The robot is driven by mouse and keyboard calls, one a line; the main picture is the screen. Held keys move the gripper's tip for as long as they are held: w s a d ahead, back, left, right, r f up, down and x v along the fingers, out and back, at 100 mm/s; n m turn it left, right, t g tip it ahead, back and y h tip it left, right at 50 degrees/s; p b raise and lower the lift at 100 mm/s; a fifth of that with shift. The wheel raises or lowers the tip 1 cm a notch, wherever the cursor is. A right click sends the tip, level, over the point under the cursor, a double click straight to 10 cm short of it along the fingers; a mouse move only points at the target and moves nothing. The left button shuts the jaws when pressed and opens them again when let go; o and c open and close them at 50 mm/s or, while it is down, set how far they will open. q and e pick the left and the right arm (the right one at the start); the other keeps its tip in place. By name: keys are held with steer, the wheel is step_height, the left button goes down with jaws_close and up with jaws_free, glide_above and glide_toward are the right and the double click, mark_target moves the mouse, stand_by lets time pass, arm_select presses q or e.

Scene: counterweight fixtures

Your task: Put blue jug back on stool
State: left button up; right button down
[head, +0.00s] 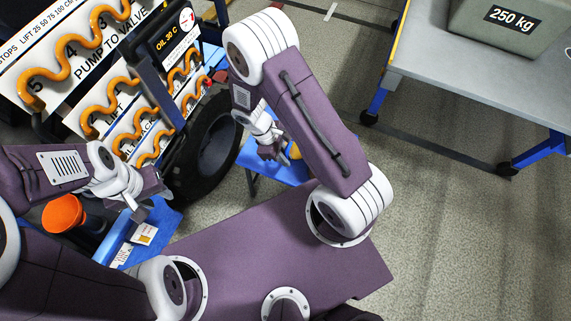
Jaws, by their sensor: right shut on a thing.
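My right gripper (271,153) points down over a blue stool-like top (262,172) with thin legs, beside the black tyre. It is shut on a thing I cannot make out. A small yellow-orange patch (295,151) shows beside its fingers, mostly behind my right arm. I cannot identify a blue jug; one could be hidden by my arm. My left gripper (139,207) hangs at the left, above a blue piece (160,222) with a white-yellow label. Its fingers are too small to tell open or shut.
A panel with orange wavy pipes (60,70) and a black tyre (207,145) stand at upper left. An orange round thing (63,213) is at far left. A grey table (450,85) with a 250 kg block (500,38) stands upper right. Carpet at right is clear.

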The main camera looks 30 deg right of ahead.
steer(key=shift+f+b, duration=0.7)
steer(key=shift+f, duration=1.3)
steer(key=shift+f, duration=0.2)
steer(key=c, duration=1.5)
jaws_free()
steer(key=shift+o, duration=0.2)
steer(key=shift+r, duration=0.2)
